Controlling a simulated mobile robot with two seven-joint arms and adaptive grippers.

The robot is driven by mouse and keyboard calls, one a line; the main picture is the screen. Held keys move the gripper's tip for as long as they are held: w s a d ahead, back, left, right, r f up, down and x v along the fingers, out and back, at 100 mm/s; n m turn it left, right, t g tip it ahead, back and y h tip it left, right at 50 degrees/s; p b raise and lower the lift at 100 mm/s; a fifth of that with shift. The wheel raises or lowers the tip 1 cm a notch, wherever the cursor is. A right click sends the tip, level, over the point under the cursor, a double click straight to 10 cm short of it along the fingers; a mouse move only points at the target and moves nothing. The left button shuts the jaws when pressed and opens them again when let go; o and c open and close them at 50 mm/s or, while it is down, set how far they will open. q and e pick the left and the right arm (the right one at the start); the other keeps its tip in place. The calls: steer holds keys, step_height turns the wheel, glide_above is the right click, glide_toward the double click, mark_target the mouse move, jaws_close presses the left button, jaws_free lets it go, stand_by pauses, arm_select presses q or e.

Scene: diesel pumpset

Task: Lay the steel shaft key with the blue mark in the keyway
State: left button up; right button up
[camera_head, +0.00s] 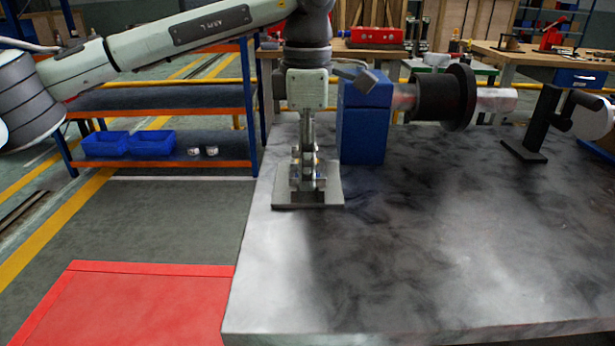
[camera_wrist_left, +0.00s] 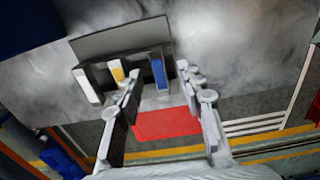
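A small grey rack (camera_head: 308,200) stands on the steel table, under my left gripper (camera_head: 308,172), which points straight down. In the left wrist view the rack (camera_wrist_left: 120,42) holds keys with a white mark (camera_wrist_left: 87,88), a yellow mark (camera_wrist_left: 117,71) and a blue mark (camera_wrist_left: 158,72). The fingers of my left gripper (camera_wrist_left: 158,76) are apart, with the blue-marked key in the gap between them. I see no clear contact. A silver shaft (camera_head: 497,100) with a black flanged hub (camera_head: 443,98) sits behind, right of the rack. I cannot make out its keyway. My right gripper is not in view.
A blue block (camera_head: 364,125) stands close to the right of my left gripper. A black stand (camera_head: 535,125) is at the right. The front and middle of the table (camera_head: 430,260) are clear. A red panel (camera_head: 130,305) lies left of the table.

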arm_select(q)
steer(key=shift+f, duration=0.25)
jaws_close()
steer(key=shift+r, duration=0.15)
